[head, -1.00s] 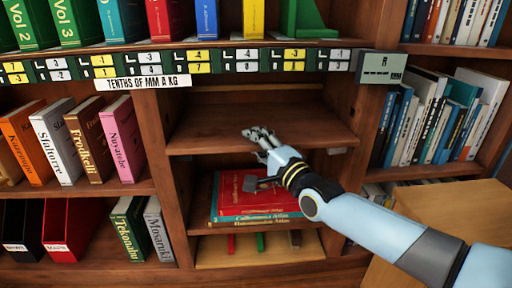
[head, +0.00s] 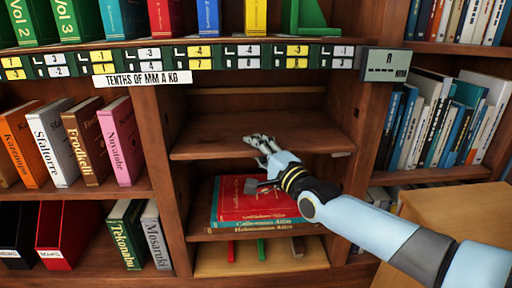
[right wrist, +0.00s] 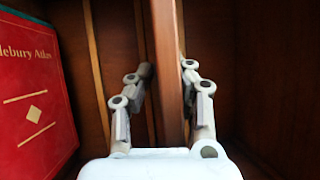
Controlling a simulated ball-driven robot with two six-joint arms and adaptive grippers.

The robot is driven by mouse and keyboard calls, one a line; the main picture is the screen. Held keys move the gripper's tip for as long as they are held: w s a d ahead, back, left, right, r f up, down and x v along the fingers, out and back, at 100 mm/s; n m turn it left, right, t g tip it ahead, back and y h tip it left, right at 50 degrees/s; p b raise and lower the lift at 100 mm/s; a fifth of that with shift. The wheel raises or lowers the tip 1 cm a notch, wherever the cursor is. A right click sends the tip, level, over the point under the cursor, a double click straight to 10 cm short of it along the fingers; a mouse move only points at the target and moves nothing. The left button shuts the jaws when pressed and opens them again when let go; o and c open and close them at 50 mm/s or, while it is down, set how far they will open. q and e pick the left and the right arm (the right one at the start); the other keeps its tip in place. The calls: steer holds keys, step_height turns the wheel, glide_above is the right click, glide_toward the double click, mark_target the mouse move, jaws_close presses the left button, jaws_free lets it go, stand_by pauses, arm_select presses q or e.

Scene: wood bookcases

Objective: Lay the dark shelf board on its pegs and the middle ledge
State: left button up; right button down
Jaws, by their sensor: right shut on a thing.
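The dark shelf board (head: 215,140) spans the middle bay of the bookcase, above a stack of atlases, and looks roughly level. My right gripper (head: 257,160) is shut on its front edge, one finger above and one below. In the right wrist view the board (right wrist: 168,50) runs edge-on between the fingers of the gripper (right wrist: 165,85). A small pale piece (head: 343,154) shows under the board's right end; I cannot tell if it is a peg. The other pegs and the middle ledge are not clearly seen, and contact with them cannot be judged. My left gripper is out of view.
The atlases (head: 270,203) lie below the board, near my lower finger. Bay uprights (head: 165,130) stand close at both board ends. Number plates (head: 245,57) and a grey readout box (head: 385,65) hang above. A wooden box (head: 455,215) stands at lower right.

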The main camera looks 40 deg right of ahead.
steer(key=shift+r, duration=0.2)
steer(key=c, duration=1.3)
jaws_free()
steer(key=shift+o, duration=0.6)
steer(key=shift+f, duration=0.25)
steer(key=s, duration=0.7)
steer(key=shift+s+f, duration=0.2)
steer(key=shift+f, duration=0.1)
steer(key=shift+a, duration=0.1)
